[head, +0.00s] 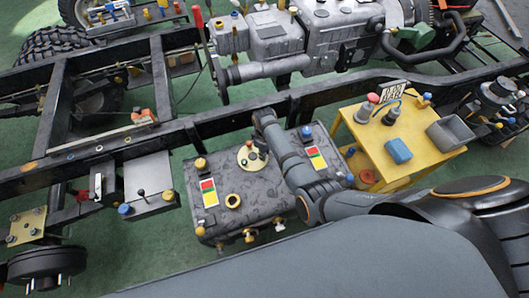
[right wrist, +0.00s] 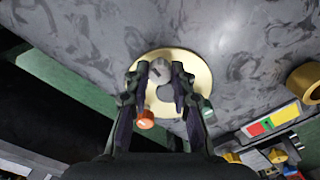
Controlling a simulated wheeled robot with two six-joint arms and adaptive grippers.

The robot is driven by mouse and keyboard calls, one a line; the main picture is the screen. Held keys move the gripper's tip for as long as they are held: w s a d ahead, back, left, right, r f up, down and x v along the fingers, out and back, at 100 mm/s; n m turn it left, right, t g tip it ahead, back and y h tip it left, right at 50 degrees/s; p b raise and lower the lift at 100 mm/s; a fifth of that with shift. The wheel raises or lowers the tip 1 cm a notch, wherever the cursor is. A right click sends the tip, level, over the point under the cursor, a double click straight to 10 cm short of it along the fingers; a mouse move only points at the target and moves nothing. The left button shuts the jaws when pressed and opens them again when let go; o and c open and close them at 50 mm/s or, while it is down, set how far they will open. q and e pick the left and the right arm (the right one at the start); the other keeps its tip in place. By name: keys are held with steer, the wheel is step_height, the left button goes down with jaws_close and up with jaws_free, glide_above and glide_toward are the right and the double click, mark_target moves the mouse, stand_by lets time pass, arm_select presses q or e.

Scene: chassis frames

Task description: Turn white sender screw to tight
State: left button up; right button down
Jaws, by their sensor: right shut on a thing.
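The white sender screw (right wrist: 160,70) is a small pale grey-white head on a round cream plate (right wrist: 201,71) on top of the mottled grey tank (right wrist: 95,35). In the right wrist view my right gripper (right wrist: 158,76) has its two dark fingers on either side of the screw, shut on it. An orange screw (right wrist: 145,121) sits close to the left finger. In the head view the plate (head: 246,163) shows on the tank (head: 270,196), with my right gripper (head: 262,147) over its far side. The white screw is hard to make out there. My left gripper is not in view.
A yellow stand (head: 425,151) with parts stands to the right.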

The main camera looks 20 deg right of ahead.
steer(key=m+p, duration=0.1)
steer(key=m, duration=0.2)
steer(key=shift+r+p, duration=0.15)
steer(key=shift+p, duration=0.25)
steer(key=m+p, duration=0.1)
steer(key=m, duration=0.3)
steer(key=shift+m+p, duration=0.3)
steer(key=m+p, duration=0.1)
steer(key=m, duration=0.3)
steer(key=shift+m, duration=2.3)
steer(key=c, duration=1.1)
jaws_free()
